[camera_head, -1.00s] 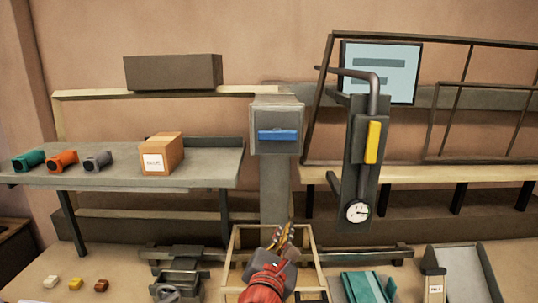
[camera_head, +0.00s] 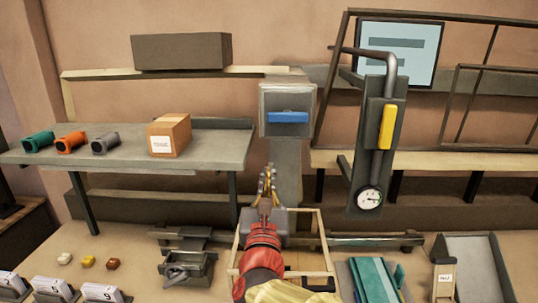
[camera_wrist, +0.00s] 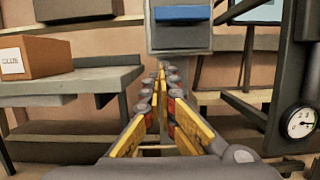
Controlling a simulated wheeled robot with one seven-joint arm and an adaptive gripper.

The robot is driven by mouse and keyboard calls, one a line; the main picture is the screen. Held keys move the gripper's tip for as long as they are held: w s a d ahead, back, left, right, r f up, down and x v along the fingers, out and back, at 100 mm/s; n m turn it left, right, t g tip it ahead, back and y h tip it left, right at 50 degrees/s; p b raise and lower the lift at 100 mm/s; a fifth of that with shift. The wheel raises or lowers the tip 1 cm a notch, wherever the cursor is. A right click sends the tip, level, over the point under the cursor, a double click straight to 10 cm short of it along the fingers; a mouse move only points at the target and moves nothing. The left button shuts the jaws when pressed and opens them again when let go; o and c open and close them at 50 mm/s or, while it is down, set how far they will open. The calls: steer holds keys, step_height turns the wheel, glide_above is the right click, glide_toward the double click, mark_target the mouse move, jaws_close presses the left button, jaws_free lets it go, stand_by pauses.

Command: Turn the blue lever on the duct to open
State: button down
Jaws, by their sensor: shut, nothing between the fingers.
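The blue lever (camera_head: 288,117) lies level across the front of a grey duct box (camera_head: 288,98) on a post at the back. In the wrist view the lever (camera_wrist: 183,13) is at the top, above and beyond my fingers. My gripper (camera_head: 268,172) is in front of the post, below the box and slightly left of the lever, pointing toward it. In the wrist view its fingertips (camera_wrist: 161,68) meet with nothing between them. The gripper is apart from the lever.
A shelf (camera_head: 215,150) with three coloured tubes and a cardboard box (camera_head: 169,135) is at left. A panel with a yellow handle (camera_head: 388,127) and a gauge (camera_head: 369,199) stands to the right. A wooden tray (camera_head: 305,228) lies below my arm. The space before the duct is open.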

mark_target(287, 116)
steer(key=w+r+p, duration=0.1)
steer(key=w+r, duration=0.1)
steer(key=w, duration=0.1)
steer(key=w+r+p, duration=0.1)
steer(key=w+r, duration=0.1)
steer(key=w, duration=0.1)
steer(key=w+r+p, duration=0.1)
steer(key=w+r, duration=0.1)
steer(key=w, duration=0.1)
steer(key=shift+w+d+r, duration=0.1)
steer(key=shift+w, duration=0.05)
steer(key=shift+a+r+m+b, duration=0.1)
steer(key=shift+a+m+b, duration=0.1)
steer(key=shift+m+b, duration=0.4)
